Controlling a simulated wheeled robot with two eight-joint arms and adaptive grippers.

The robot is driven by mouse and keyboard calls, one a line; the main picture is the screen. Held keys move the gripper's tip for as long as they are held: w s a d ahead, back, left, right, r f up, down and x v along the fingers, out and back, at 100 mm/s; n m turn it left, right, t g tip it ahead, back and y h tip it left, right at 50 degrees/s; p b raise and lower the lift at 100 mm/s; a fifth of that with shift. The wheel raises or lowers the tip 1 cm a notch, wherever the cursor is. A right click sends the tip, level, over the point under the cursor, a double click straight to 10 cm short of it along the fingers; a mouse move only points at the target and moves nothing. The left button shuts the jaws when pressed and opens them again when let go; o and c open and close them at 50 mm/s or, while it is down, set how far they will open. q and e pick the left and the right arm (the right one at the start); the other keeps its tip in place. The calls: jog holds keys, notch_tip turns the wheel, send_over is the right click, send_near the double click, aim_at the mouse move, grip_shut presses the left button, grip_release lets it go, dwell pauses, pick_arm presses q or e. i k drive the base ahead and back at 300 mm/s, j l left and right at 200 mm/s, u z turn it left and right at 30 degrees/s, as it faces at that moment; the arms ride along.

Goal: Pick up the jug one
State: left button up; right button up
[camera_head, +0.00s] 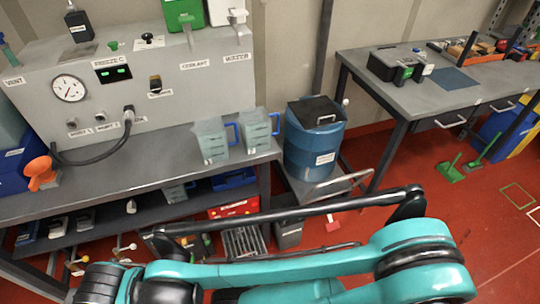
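Two translucent grey-green jugs with blue handles stand upright on the grey bench, side by side near its right end. The left jug (211,141) has its handle on its right side. The right jug (256,130) stands close beside it, its handle also on the right. Their labels are too small to read, so I cannot tell which is jug one. Neither gripper shows. A teal and black arm of mine crosses the bottom of the view, in front of the bench and apart from the jugs.
A control panel (190,95) with a gauge (69,88) and black hose backs the bench (110,175). An orange funnel (40,172) is at left. A blue drum (314,145) stands right of the jugs. A second table (425,95) holds a black case (392,63).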

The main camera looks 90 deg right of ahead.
aim_at(210, 130)
jog(key=z, duration=2.85)
